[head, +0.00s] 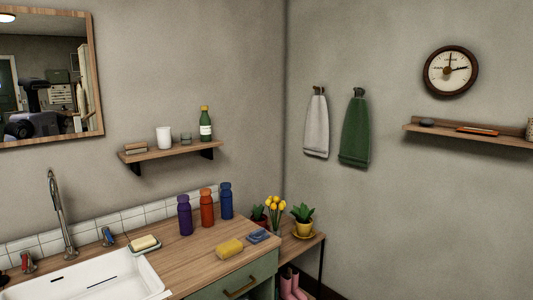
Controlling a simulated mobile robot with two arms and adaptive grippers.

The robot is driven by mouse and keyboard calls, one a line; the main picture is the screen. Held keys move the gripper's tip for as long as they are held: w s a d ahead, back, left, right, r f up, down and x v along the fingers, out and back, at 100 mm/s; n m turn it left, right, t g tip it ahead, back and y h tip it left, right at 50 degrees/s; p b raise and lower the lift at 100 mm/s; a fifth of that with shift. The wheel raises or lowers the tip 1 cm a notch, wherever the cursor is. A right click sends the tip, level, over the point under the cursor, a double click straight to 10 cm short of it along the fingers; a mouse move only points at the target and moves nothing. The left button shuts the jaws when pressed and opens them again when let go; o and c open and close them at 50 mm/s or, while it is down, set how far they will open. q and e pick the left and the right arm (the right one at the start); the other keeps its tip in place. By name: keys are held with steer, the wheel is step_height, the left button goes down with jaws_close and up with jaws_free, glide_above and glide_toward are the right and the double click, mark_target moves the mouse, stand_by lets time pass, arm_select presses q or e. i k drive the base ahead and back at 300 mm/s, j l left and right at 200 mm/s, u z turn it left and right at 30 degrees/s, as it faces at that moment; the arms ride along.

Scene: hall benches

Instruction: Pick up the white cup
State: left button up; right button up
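The white cup (163,138) stands upright on a small wooden wall shelf (186,149) at the left of the head view. It is between a small stack of brown and light blocks (135,148) on its left and a small greenish glass (186,138) on its right. A green bottle with a yellow cap (206,123) stands at the shelf's right end. Neither of my grippers is in view.
Potted plants (303,218) stand on a side table. Air in front of the shelf is clear.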

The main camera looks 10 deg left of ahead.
mark_target(164, 134)
steer(key=i+l+z, duration=0.2)
steer(key=i+z, duration=0.15)
steer(key=i, duration=0.15)
steer(key=i+z, duration=0.65)
steer(key=i, duration=0.35)
steer(key=i+u, duration=0.2)
steer(key=u, duration=0.2)
steer(key=i+u, duration=0.2)
steer(key=u, duration=0.2)
steer(key=i+l+u, duration=0.2)
steer(key=u, duration=0.15)
steer(key=i+l+u, duration=0.15)
steer(key=u, duration=0.25)
